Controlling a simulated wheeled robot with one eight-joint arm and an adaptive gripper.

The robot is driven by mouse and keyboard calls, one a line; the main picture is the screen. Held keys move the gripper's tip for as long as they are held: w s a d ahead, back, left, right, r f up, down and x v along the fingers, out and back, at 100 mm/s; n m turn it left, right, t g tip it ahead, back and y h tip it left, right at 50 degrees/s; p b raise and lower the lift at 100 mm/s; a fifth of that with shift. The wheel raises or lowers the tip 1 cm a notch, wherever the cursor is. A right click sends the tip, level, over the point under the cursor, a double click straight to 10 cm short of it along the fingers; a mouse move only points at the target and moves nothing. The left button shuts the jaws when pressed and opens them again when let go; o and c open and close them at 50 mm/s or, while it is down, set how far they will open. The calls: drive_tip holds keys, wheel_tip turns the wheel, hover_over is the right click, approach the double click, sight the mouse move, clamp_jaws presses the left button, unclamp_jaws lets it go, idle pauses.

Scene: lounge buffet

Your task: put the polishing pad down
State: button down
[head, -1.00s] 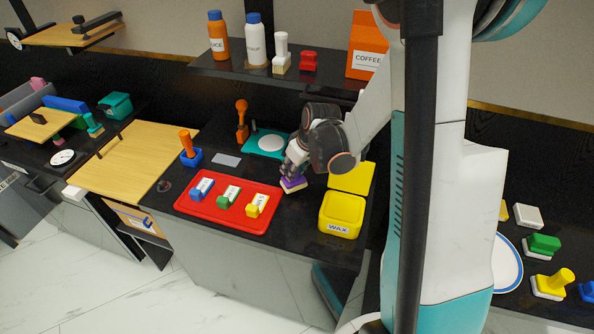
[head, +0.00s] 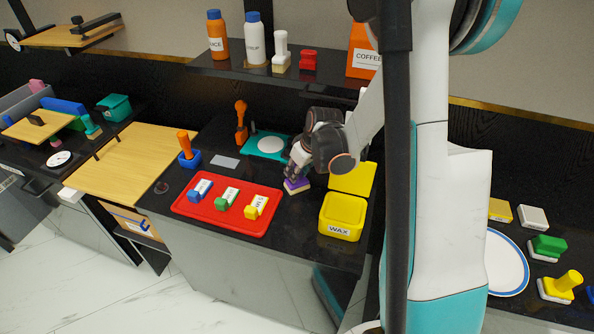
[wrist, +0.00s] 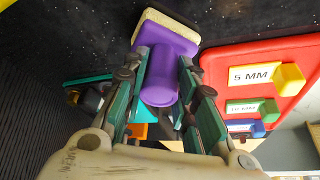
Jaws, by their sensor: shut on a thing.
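The polishing pad (head: 297,187) has a purple handle and block with a cream underside. It is between the red tray and the yellow wax box, at or just above the black counter; I cannot tell whether it touches. My gripper (head: 293,172) is shut on it. In the wrist view, the fingers of my gripper (wrist: 162,70) lie on both sides of the purple handle of the polishing pad (wrist: 168,40), with the cream face turned away toward the dark counter.
The red tray (head: 187,208) with labelled blue, green and yellow blocks is to the left. The yellow wax box (head: 341,216) and its yellow lid (head: 353,179) are to the right. A teal mat (head: 254,147) with a white disc lies behind. A shelf (head: 270,77) overhangs the back.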

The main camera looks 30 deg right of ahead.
drive_tip(key=c, duration=1.3)
unclamp_jaws()
drive_tip(key=p+v, duration=0.4)
drive_tip(key=v, duration=0.8)
drive_tip(key=shift+r, duration=0.15)
